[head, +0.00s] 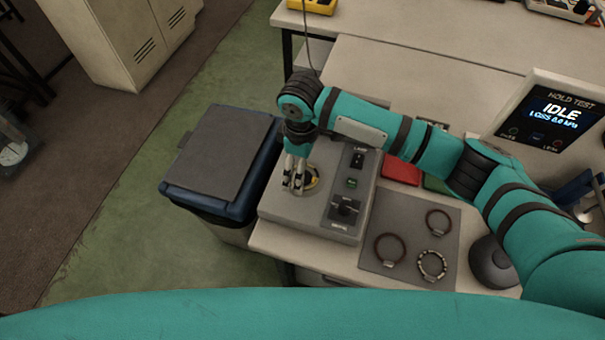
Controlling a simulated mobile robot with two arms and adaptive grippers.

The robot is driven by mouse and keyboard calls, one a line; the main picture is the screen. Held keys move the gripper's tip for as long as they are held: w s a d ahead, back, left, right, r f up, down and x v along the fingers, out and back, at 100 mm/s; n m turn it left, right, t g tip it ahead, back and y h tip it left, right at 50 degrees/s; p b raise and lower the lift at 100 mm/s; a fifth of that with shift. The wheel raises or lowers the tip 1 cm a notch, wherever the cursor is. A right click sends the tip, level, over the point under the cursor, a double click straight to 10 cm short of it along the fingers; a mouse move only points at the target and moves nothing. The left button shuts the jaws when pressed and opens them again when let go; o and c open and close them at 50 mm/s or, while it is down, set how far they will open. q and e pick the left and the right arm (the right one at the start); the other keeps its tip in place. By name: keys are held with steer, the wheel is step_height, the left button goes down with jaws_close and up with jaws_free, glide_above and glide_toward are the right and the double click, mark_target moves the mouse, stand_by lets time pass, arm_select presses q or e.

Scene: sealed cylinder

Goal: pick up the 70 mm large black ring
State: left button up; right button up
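Two dark rings lie flat on a grey mat (448,272) on the bench. The left dark ring (378,242) looks slightly larger than the upper dark ring (429,218); I cannot read their sizes. A third ring (421,268) is pale and patterned. Each seems to carry a small tag. My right gripper (293,188) points down over the left part of a grey device, well to the left of the mat and apart from the rings. Its fingertips are small here, so I cannot tell whether they are open or shut. My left gripper is not in view.
The grey device (305,224) has a yellow-edged round spot (313,179) beside my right gripper, plus switches and a knob. A blue bin with a grey lid (222,160) stands left of the bench.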

steer(key=f, duration=0.3)
steer(key=shift+w+f+p, duration=0.3)
steer(key=shift+f+p, duration=0.05)
steer(key=shift+f, duration=0.2)
steer(key=shift+c, duration=0.7)
steer(key=c, duration=0.7)
steer(key=shift+c, duration=0.3)
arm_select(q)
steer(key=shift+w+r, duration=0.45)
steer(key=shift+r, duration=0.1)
